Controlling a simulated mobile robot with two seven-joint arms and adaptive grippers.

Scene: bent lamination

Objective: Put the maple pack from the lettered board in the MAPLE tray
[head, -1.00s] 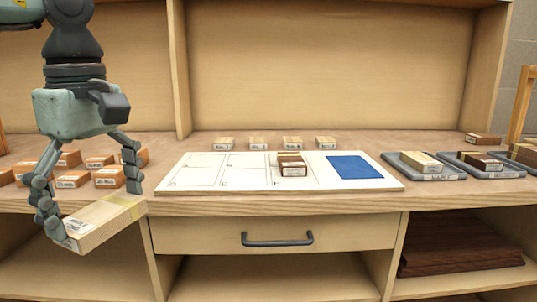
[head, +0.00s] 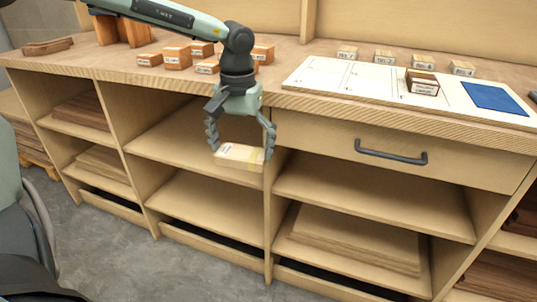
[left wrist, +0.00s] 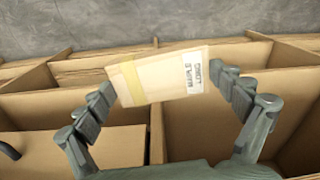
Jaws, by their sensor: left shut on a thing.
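My left gripper (head: 241,150) is shut on a pale maple pack (head: 238,157) with a yellowish band. It holds the pack clear of everything, in front of the bench, below the top's front edge and left of the drawer. In the left wrist view the pack (left wrist: 160,78) lies between the fingertips, and its label reads MAPLE LONG. The white lettered board (head: 318,82) lies on the bench at the right. A dark-and-light pack (head: 422,82) and a blue patch (head: 494,98) are on it. The MAPLE tray cannot be made out now. My right gripper is not in view.
Several small orange-brown packs (head: 178,58) stand on the bench behind my left gripper. Several pale packs (head: 384,57) line the board's back edge. A drawer with a dark handle (head: 391,153) and open shelves (head: 370,195) are below the top. Grey floor (head: 110,250) is at the front left.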

